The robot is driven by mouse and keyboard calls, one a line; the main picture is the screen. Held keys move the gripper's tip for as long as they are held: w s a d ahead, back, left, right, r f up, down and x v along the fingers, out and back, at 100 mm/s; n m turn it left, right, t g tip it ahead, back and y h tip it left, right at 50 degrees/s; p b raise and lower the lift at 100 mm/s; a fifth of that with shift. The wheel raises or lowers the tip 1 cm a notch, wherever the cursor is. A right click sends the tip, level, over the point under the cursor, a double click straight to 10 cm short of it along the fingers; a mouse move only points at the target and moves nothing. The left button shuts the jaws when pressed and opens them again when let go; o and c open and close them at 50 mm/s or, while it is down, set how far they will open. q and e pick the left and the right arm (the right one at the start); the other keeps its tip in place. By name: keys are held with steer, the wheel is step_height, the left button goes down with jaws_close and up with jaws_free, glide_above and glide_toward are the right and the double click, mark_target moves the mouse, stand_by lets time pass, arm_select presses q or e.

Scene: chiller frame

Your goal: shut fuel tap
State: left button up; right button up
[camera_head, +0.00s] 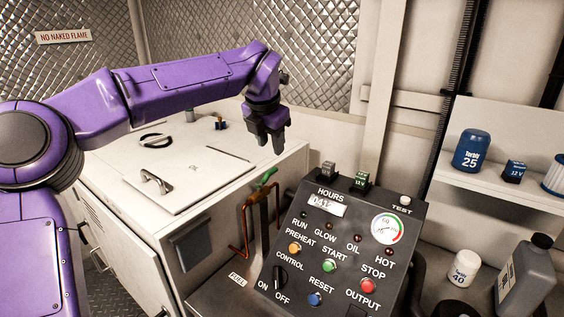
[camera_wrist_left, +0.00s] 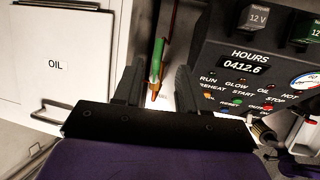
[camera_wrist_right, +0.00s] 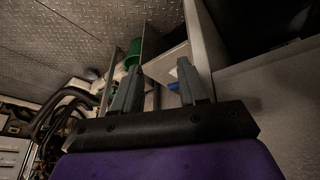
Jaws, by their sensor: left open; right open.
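The fuel tap has a green lever (camera_head: 265,181) on top of a copper pipe (camera_head: 247,228), beside the control panel and behind the FUEL label (camera_head: 237,280). In the left wrist view the green lever (camera_wrist_left: 157,60) shows between and beyond the fingers. My left gripper (camera_head: 269,142) is open, pointing down above the lever and apart from it in the head view. It also shows in the left wrist view (camera_wrist_left: 157,88), with nothing between the fingertips that I can tell is gripped. My right gripper (camera_wrist_right: 163,88) is open in the right wrist view and is not in the head view.
The control panel (camera_head: 340,245) with buttons, gauge and switch stands right of the tap. A white cabinet (camera_head: 150,250) with a lid and handle is to its left. A shelf (camera_head: 500,190) with cans is at right. A green object (camera_wrist_right: 134,54) lies beyond my right gripper.

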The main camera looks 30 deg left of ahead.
mark_target(274, 169)
arm_select(q)
steer(key=p+x, duration=0.1)
steer(key=x, duration=0.9)
steer(key=shift+s+p, duration=0.1)
steer(key=shift+p, duration=0.2)
jaws_close()
